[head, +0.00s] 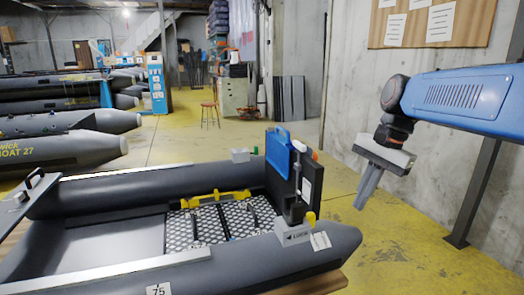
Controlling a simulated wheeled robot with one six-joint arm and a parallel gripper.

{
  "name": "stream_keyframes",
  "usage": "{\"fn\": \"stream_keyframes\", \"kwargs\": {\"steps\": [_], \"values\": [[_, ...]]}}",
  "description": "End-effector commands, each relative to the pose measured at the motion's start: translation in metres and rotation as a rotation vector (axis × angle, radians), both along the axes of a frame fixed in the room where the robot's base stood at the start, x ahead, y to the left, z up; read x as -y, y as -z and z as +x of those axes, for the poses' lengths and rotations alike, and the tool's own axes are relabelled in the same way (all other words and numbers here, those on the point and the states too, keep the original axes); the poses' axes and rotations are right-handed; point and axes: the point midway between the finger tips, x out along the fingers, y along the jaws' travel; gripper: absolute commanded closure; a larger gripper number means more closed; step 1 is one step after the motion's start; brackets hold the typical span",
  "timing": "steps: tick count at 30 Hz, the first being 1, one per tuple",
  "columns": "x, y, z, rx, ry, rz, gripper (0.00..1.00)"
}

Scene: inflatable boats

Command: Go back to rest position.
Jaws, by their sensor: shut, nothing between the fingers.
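My gripper (368,187) hangs from my blue arm at the right of the head view. Its fingers are together, point downward and hold nothing. It is to the right of a grey inflatable boat (115,187) and appears apart from it. The boat has a dark transom (312,178) at its right end, with a blue board (278,152) on it. A yellow bar (215,198) lies across the boat above a patterned metal floor (205,223).
A concrete wall with a notice board (425,22) is behind my arm. A dark metal post (474,190) stands at the right. More grey boats (75,150) are stacked at the left. A red stool (210,114) stands further back. Yellow floor (400,245) is clear below my gripper.

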Motion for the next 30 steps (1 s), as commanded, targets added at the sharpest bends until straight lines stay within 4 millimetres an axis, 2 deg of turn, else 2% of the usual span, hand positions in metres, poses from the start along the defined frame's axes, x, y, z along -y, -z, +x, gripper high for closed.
{"fn": "stream_keyframes", "kwargs": {"steps": [1,6,18,24,30], "values": [[0.001,0.006,-0.015,0.035,-0.044,-0.018,1.00],[0.007,0.031,-0.056,0.149,-0.215,-0.092,1.00],[0.026,0.104,-0.143,0.382,-0.639,-0.304,1.00],[0.033,0.135,-0.169,0.453,-0.805,-0.395,1.00],[0.036,0.147,-0.178,0.478,-0.870,-0.432,1.00]]}}
